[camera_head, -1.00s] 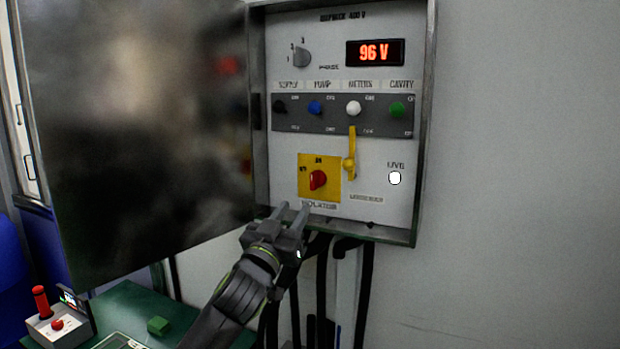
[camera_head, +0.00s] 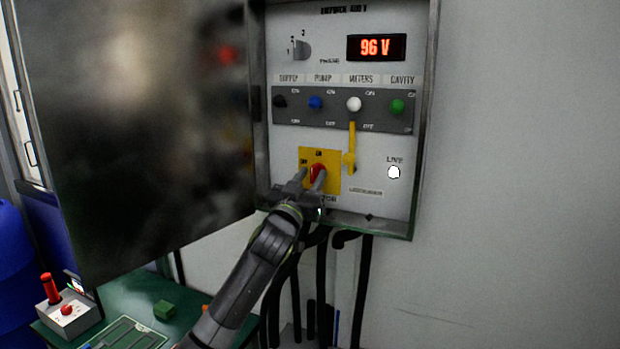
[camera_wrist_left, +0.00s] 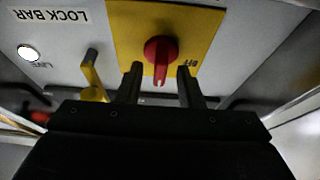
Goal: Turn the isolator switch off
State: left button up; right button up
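The isolator switch is a red knob (camera_head: 317,172) on a yellow plate (camera_head: 332,183) low in the open wall panel. My left gripper (camera_head: 311,179) is at the plate with its fingers apart, one to each side of the knob in the head view. In the left wrist view the red knob (camera_wrist_left: 160,52) shows just beyond and between the two open fingertips (camera_wrist_left: 160,72), with "OFF" printed on the yellow plate (camera_wrist_left: 205,25). I cannot tell whether the fingers touch the knob. My right gripper is not in view.
A yellow lock bar (camera_head: 350,150) hangs right of the isolator, and a white live lamp (camera_head: 393,173) is further right. A row of coloured switches (camera_head: 343,122) and a 96 V display (camera_head: 375,48) sit above. The open door (camera_head: 150,130) stands left. Black cables (camera_head: 321,285) hang below.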

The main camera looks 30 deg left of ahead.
pick_arm(q)
grip_shut()
